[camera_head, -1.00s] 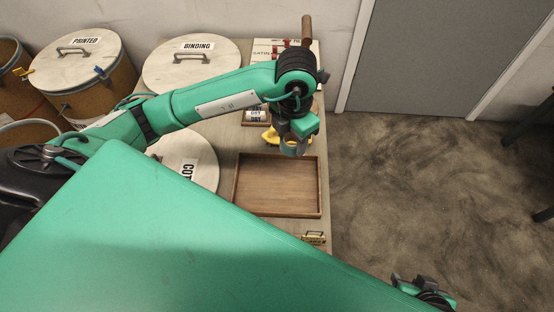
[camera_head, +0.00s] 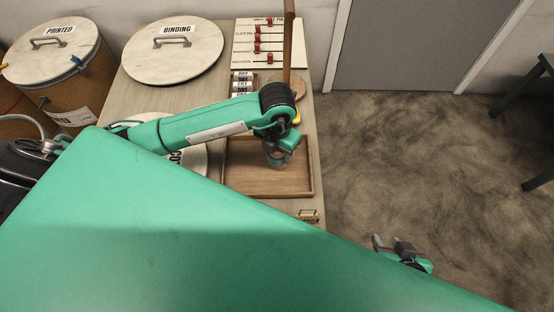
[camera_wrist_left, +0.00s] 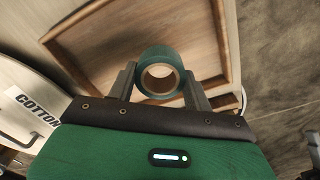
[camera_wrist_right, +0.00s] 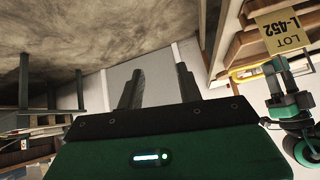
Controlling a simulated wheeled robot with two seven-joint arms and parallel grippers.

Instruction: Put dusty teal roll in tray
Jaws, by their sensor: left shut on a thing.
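The dusty teal roll (camera_wrist_left: 139,78) is a ring with a tan core. In the left wrist view it sits between the two fingers of my left gripper (camera_wrist_left: 160,88), which is shut on it. In the head view my left gripper (camera_head: 277,160) hangs over the wooden tray (camera_head: 245,183), near its upper right part. The tray also shows behind the roll in the left wrist view (camera_wrist_left: 105,48). I cannot tell how high the roll is above the tray floor. My right gripper (camera_head: 385,247) is out over the floor; its fingers are apart and empty in the right wrist view (camera_wrist_right: 158,88).
A round lid marked BINDING (camera_head: 173,52) and a partly hidden COTTON lid (camera_wrist_left: 35,105) lie left of the tray. A white board with red sliders (camera_head: 268,42) and an upright wooden post (camera_head: 288,45) stand at the back. Open floor lies to the right.

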